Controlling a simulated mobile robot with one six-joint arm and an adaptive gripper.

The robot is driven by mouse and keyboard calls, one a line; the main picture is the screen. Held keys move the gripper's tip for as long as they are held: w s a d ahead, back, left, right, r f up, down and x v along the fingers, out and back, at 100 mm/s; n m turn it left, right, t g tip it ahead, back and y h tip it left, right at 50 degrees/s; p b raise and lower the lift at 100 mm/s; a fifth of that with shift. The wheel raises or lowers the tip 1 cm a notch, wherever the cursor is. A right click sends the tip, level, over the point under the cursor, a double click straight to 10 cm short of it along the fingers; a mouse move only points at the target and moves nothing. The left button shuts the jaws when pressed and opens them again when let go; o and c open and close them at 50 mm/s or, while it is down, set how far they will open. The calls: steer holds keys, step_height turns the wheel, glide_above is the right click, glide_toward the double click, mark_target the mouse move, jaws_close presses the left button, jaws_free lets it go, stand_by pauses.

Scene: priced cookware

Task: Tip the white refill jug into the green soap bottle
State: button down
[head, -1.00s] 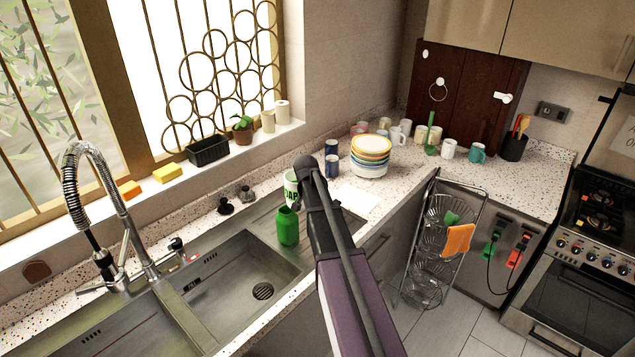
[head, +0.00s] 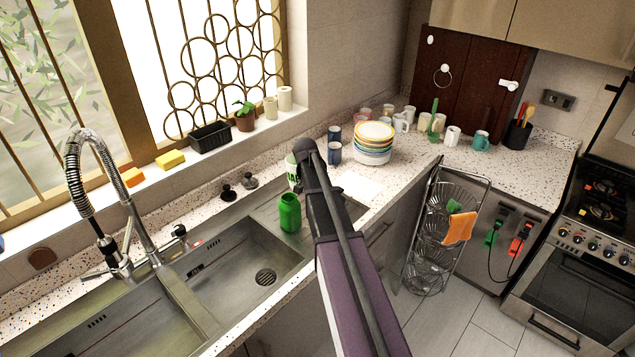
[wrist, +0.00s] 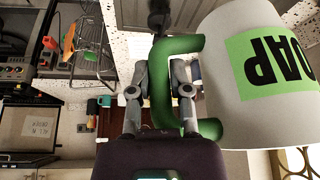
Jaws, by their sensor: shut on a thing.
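The white refill jug (head: 292,170) has a green label and a green handle. In the wrist view, the jug's white body (wrist: 222,110) fills the right side, with the label letters upside down. My gripper (wrist: 160,92) is shut on the green handle (wrist: 184,46), one finger on each side. In the head view, my arm hides most of the jug and the fingers. The green soap bottle (head: 290,214) stands upright by the right sink bowl, in front of the jug. The jug's spout and any liquid cannot be made out.
The sink (head: 225,265) with a spring tap (head: 75,165) lies to the left. A wire rack (head: 440,225) stands on the floor at right.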

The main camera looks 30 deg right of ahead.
steer(key=h+b, duration=0.4)
steer(key=h, duration=0.1)
steer(key=d+n+h+b, duration=0.1)
steer(key=h+b, duration=0.1)
steer(key=shift+s+d+r, duration=0.1)
steer(key=shift+r, duration=0.3)
stand_by(0.4)
steer(key=shift+r+h+b, duration=0.25)
steer(key=shift+h+b, duration=0.15)
steer(key=shift+h, duration=0.3)
steer(key=shift+a+n+h+b, duration=0.3)
steer(key=shift+h+b, duration=0.5)
steer(key=shift+b, duration=0.5)
steer(key=shift+a+h+b, duration=0.1)
steer(key=shift+h+b, duration=0.4)
steer(key=shift+b, duration=0.2)
stand_by(0.6)
steer(key=shift+a+f+h+b, duration=0.3)
steer(key=shift+a+h+b, duration=0.4)
steer(key=shift+h+b, duration=1.35)
stand_by(1.2)
